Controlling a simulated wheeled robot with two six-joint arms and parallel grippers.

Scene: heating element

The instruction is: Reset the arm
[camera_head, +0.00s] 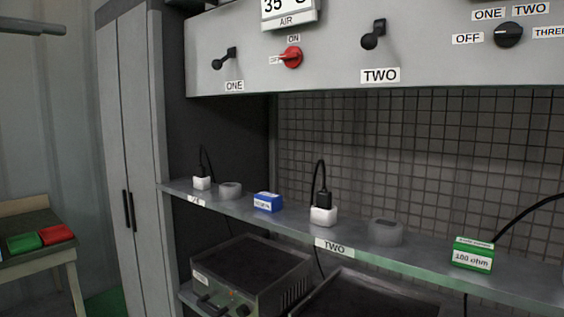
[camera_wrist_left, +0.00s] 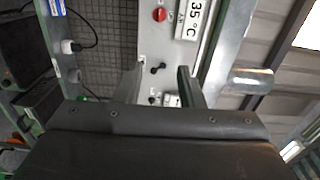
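My left gripper (camera_wrist_left: 160,78) shows in the left wrist view with its two dark fingers apart. The gap between them looks empty, and the grey control panel (camera_head: 330,75) shows beyond it. A black lever (camera_wrist_left: 157,68) on that panel appears between the fingertips, some distance behind them. Neither gripper shows in the head view. My right gripper is in neither view.
The panel carries a red knob (camera_head: 291,57), black levers ONE (camera_head: 224,59) and TWO (camera_head: 373,35), and a black dial (camera_head: 508,35). Below, a shelf (camera_head: 285,222) holds white plugs, a blue block (camera_head: 267,201) and a green 100 ohm block (camera_head: 473,254). A table (camera_head: 40,262) stands left.

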